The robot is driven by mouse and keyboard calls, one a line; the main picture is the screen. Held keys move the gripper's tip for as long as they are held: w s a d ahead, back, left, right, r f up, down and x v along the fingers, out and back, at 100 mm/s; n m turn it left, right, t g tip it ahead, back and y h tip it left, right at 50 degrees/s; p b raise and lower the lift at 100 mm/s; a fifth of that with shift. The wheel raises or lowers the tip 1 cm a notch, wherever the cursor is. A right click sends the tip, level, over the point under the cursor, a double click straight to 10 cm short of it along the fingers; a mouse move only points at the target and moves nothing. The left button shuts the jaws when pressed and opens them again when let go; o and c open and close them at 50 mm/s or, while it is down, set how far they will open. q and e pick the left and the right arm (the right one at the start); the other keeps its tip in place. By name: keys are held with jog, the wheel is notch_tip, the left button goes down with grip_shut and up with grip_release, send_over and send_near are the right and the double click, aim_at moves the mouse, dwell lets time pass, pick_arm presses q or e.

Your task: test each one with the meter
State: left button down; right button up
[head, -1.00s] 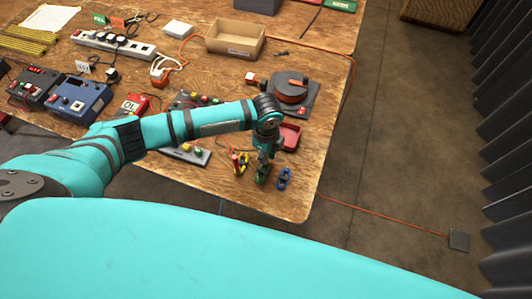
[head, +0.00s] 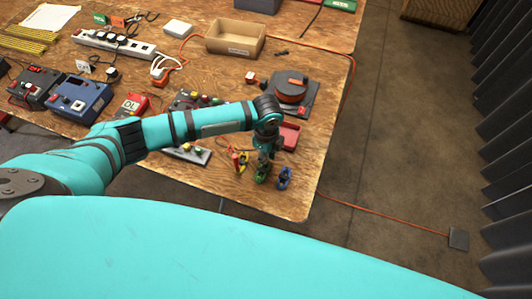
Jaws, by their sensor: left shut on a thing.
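My left gripper (head: 264,160) points down at the near right corner of the wooden table. It is shut on a small green clip-like thing (head: 261,174), partly hidden by the fingers. A similar blue thing (head: 284,178) stands just to its right, apart from it. Red and yellow pieces (head: 240,161) with thin leads lie just left. A red device with a pale display (head: 132,104), which looks like a meter, sits left of centre behind my arm. My right gripper is not in view.
A red tray (head: 290,135) is behind the gripper, with an orange cable reel (head: 291,88) beyond. A blue box (head: 83,98), a dark box (head: 36,86), a power strip (head: 113,43) and a cardboard box (head: 235,38) stand farther back. The table's right edge is close.

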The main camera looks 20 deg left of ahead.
pick_arm(q)
jog(key=shift+f, duration=0.1)
jog(key=c, duration=1)
grip_release()
jog(key=shift+o, duration=0.2)
notch_tip(320, 180, up, 8)
jog(key=p, duration=0.8)
jog(key=shift+f, duration=0.25)
